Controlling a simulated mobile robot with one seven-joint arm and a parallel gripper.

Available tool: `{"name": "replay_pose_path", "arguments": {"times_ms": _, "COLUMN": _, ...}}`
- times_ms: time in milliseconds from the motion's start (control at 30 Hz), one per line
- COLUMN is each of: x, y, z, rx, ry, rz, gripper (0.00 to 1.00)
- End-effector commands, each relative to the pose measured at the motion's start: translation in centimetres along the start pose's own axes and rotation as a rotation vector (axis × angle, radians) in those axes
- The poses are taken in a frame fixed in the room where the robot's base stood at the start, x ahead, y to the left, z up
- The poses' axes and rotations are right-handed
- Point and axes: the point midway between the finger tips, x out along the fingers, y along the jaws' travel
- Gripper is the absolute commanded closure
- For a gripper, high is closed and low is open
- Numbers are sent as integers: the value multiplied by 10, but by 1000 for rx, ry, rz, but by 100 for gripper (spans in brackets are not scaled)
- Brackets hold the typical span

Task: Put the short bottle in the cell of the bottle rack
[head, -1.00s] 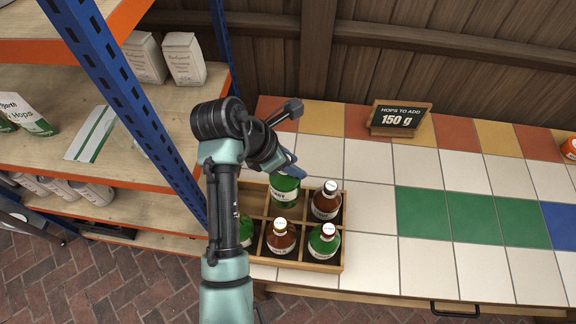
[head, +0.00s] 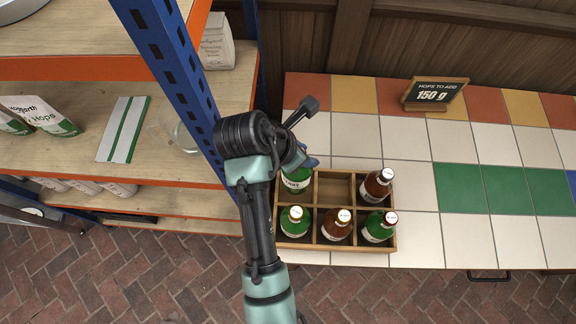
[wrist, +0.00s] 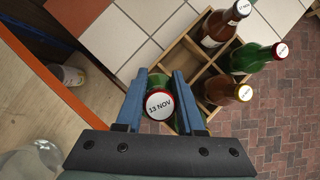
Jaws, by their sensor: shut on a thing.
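My gripper (head: 306,163) is shut on a green bottle (head: 297,181) with a pale label, at the back left cell of the wooden bottle rack (head: 318,245). In the wrist view its red-rimmed cap marked "13 NOV" (wrist: 158,104) sits between the blue fingers. I cannot tell whether its base is down in the cell or above it. The back middle cell (head: 334,188) is empty. A brown bottle (head: 377,186) stands in the back right cell. In the front row stand a green bottle (head: 295,222), a brown bottle (head: 336,225) and a green bottle (head: 378,228).
A shelf unit with a blue post (head: 180,75) stands close on the left, with hops bags (head: 40,115) and a clear glass vessel (head: 180,135). A "150 g" sign (head: 433,95) stands at the counter's back. The tiled counter (head: 410,145) right of the rack is clear.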

Motion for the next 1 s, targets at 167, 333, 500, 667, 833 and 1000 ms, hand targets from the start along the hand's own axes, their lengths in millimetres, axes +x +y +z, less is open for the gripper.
{"name": "replay_pose_path", "arguments": {"times_ms": 167, "x": 25, "y": 0, "z": -14, "rx": 1, "ry": -2, "rz": 0, "gripper": 100}}
{"name": "replay_pose_path", "arguments": {"times_ms": 333, "x": 37, "y": 1, "z": -21, "rx": 0, "ry": -2, "rz": 1, "gripper": 100}}
{"name": "replay_pose_path", "arguments": {"times_ms": 500, "x": 58, "y": 1, "z": -32, "rx": -1, "ry": -2, "rz": 0, "gripper": 100}}
{"name": "replay_pose_path", "arguments": {"times_ms": 667, "x": 65, "y": 1, "z": -36, "rx": 2, "ry": -3, "rz": 3, "gripper": 100}}
{"name": "replay_pose_path", "arguments": {"times_ms": 833, "x": 64, "y": 1, "z": -36, "rx": 2, "ry": -4, "rz": 4, "gripper": 100}}
{"name": "replay_pose_path", "arguments": {"times_ms": 1000, "x": 68, "y": 1, "z": -38, "rx": 0, "ry": -1, "rz": 1, "gripper": 61}}
